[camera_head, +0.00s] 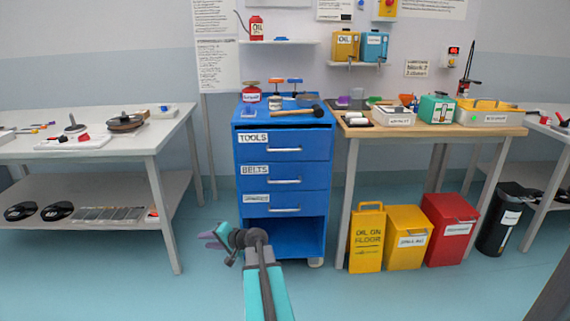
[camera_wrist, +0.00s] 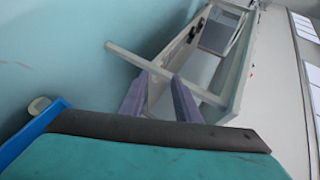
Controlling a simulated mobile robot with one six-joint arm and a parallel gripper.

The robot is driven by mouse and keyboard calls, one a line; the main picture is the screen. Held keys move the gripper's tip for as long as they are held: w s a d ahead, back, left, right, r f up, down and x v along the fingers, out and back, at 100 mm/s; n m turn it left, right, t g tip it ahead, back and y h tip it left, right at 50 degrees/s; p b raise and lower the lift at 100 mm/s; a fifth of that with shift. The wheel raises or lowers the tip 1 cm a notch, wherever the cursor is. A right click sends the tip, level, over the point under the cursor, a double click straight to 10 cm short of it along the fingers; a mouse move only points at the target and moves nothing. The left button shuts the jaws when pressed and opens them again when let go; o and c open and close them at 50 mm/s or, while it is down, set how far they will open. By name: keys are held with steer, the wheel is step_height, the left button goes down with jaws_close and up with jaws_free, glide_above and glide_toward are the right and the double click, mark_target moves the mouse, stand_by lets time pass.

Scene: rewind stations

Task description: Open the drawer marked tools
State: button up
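The blue cabinet (camera_head: 327,190) stands in the middle of the head view. Its top drawer, marked TOOLS (camera_head: 312,142), is shut flush and has a pale bar handle (camera_head: 285,149). My gripper (camera_head: 208,236) is low, in front of the cabinet's lower left side, well below the tools drawer and apart from its handle. In the wrist view the two purple fingers of my gripper (camera_wrist: 158,88) stand apart with nothing between them. The tools drawer is not seen there; a blue edge, likely the cabinet's (camera_wrist: 30,138), shows at the left.
Drawers marked BELTS (camera_head: 312,176) and another below it are shut. A hammer (camera_head: 300,110) and other items lie on the cabinet top. A white table (camera_head: 135,148) stands left, a wooden-topped table (camera_head: 430,130) right. Yellow and red bins (camera_head: 450,240) stand at the right.

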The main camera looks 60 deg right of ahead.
steer(key=s+d+r+m+t+h+b, duration=0.25)
steer(key=d+r, duration=0.25)
steer(key=d, duration=0.4)
steer(key=s+d+r+m+t+h+b, duration=0.1)
steer(key=s+d+r+h+b, duration=0.3)
steer(key=d, duration=0.4)
steer(key=m+h+b, duration=0.4)
steer(key=m+h, duration=0.1)
glide_toward(284, 150)
steer(key=s, duration=0.1)
steer(key=s+a+f, duration=0.1)
steer(key=s, duration=0.1)
steer(key=shift+s+a+f+t, duration=0.1)
steer(key=shift+f+t, duration=0.05)
steer(key=shift+t, duration=0.2)
steer(key=shift+b+x, duration=1.35)
steer(key=shift+x, duration=5.6)
steer(key=shift+f, duration=0.1)
jaws_close()
